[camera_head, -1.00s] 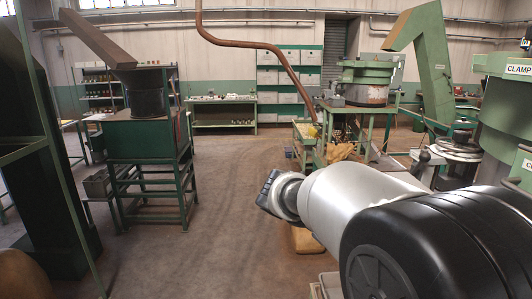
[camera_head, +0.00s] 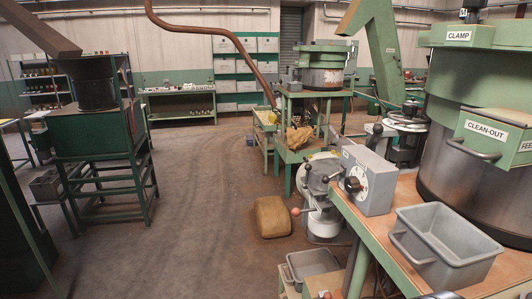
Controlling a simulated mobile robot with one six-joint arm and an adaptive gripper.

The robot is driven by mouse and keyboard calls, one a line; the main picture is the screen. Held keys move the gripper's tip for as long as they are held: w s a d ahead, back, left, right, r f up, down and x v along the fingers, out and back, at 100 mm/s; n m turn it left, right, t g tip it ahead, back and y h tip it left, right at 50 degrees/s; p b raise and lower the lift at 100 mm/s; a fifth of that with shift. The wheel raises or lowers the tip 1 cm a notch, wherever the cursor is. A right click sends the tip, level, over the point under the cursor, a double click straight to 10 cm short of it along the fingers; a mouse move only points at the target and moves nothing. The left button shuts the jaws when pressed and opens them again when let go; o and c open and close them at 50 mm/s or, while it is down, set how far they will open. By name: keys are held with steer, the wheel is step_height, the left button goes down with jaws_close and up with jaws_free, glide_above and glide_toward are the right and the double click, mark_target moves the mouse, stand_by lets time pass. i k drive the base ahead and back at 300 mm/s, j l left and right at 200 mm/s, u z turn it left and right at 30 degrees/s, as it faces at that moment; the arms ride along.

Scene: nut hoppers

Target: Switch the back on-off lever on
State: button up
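No lever marked on-off can be read in this view, so I cannot tell which is the back one. A grey control box (camera_head: 369,181) with a white dial face and a dark knob stands on the near right bench. Left of it is a grey metal mechanism (camera_head: 318,185) with dark-knobbed handles, and a lever with an orange ball (camera_head: 296,212) sticks out to its left. A dark-knobbed handle (camera_head: 377,129) rises behind the box. My gripper and arm are not in view.
A big green-and-steel hopper (camera_head: 480,140) labelled CLAMP and CLEAN-OUT fills the right. A grey bin (camera_head: 445,245) sits on the bench before it. A tan rounded block (camera_head: 271,217) lies on the floor.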

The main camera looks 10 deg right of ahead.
mark_target(325, 180)
steer(key=i+j, duration=0.25)
steer(key=j, duration=0.15)
steer(key=i+j, duration=0.2)
steer(key=j, duration=0.15)
steer(key=i+j, duration=0.25)
steer(key=j, duration=0.15)
steer(key=i+j, duration=0.2)
steer(key=j, duration=0.15)
steer(key=z, duration=2.25)
steer(key=k+j, duration=0.05)
